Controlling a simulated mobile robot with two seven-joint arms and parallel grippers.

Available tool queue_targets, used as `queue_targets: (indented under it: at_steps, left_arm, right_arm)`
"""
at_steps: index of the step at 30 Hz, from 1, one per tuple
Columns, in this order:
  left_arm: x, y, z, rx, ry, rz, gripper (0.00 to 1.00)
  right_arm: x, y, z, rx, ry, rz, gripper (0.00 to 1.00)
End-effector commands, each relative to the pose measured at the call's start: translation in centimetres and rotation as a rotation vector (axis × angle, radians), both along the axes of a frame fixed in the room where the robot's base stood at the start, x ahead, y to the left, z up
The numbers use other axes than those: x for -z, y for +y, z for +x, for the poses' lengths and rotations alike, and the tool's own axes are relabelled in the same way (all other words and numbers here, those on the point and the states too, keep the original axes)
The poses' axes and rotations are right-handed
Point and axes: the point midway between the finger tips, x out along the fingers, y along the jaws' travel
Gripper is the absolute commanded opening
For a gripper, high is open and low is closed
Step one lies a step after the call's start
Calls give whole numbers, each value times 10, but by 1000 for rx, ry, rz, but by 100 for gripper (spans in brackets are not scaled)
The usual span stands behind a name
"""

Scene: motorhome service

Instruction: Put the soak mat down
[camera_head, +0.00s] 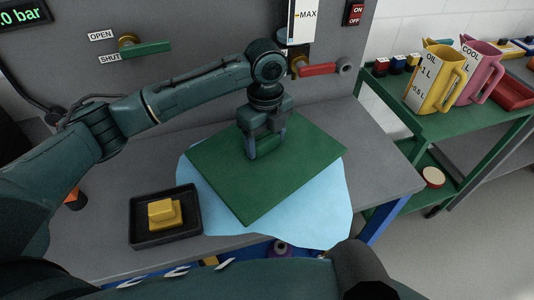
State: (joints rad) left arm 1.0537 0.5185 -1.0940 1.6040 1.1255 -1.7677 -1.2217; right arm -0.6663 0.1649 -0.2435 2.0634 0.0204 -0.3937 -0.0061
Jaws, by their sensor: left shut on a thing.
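A flat green square, which I take as the soak mat (290,165), shows in the head view over the grey worktop. It covers the middle of a light-blue patch (325,215) with an uneven outline; I cannot tell whether this is liquid or a sheet. I cannot tell whether the mat touches the worktop. My right gripper is not in view.
A black tray (137,222) with a yellow sponge-like block (165,213) stands left of the patch. A green valve handle (147,49) and a red one (320,69) are on the panel behind. A green cart (445,125) at right bears yellow (437,78) and pink (480,72) jugs.

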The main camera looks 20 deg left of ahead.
Motion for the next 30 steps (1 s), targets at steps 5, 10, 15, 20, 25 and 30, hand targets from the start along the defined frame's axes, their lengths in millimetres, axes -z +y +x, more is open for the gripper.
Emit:
queue_targets:
  at_steps: [5, 10, 15, 20, 25, 30]
  left_arm:
    - [19, 0, 0, 0, 2, 1, 40]
    - [47, 0, 0, -1, 2, 1, 40]
    - [56, 0, 0, 1, -2, 0, 40]
    - [56, 0, 0, 1, -2, 0, 40]
    - [59, 0, 0, 1, -1, -1, 40]
    - [59, 0, 0, 1, -1, 0, 78]
  right_arm:
    - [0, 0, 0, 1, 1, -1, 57]
    - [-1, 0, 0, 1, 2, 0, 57]
    - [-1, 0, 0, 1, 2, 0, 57]
    - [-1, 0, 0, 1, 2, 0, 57]
    - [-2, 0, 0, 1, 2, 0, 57]
    - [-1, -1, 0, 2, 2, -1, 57]
